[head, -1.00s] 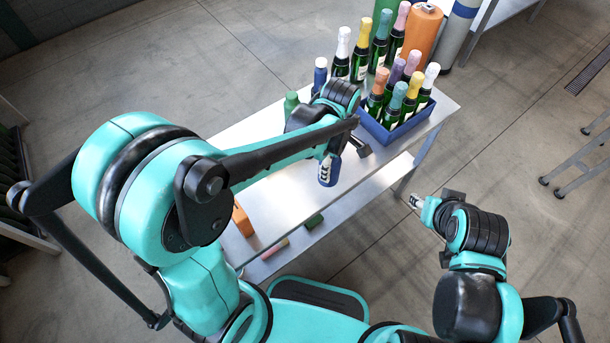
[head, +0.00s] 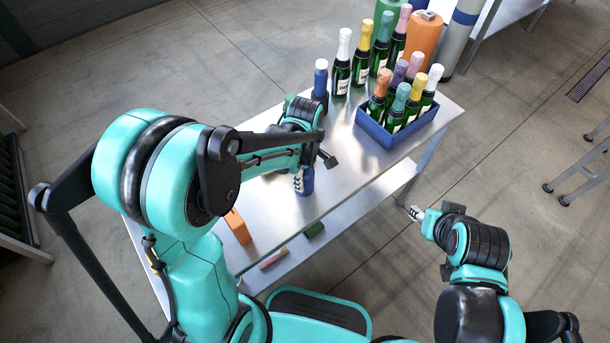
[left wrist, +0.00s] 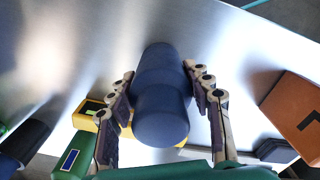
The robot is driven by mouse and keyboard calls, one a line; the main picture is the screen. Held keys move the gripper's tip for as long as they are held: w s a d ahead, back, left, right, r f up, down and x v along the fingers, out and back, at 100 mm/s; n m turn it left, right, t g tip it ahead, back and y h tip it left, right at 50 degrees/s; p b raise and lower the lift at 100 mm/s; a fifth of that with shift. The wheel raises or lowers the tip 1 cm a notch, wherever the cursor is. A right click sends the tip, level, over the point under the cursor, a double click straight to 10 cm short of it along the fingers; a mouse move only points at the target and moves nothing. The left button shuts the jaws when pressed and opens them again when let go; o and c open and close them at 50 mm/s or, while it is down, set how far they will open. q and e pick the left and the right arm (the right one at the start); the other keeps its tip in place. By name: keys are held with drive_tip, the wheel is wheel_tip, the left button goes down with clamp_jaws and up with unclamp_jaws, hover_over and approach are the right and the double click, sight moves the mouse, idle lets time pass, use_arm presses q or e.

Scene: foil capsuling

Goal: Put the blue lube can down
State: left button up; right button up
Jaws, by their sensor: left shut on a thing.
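The blue lube can (head: 306,182) is in my left gripper (head: 299,181), over the front part of the metal table (head: 345,180). In the left wrist view the can (left wrist: 162,95) lies between the two fingers of my left gripper (left wrist: 160,108), which are shut on its sides. I cannot tell whether the can's base touches the tabletop. My right gripper (head: 416,213) is off the table's front right side, away from the can, with nothing visible in it. Its fingers are too small to tell open from shut.
A blue crate (head: 398,140) of foil-topped bottles stands at the table's right, with more bottles behind it. An orange box (head: 238,227) is at front left. A yellow box (left wrist: 86,115) shows in the left wrist view.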

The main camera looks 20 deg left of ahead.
use_arm(q)
drive_tip(key=o, duration=0.8)
drive_tip(key=shift+f, duration=0.2)
drive_tip(key=o, duration=0.4)
drive_tip(key=shift+r, duration=0.15)
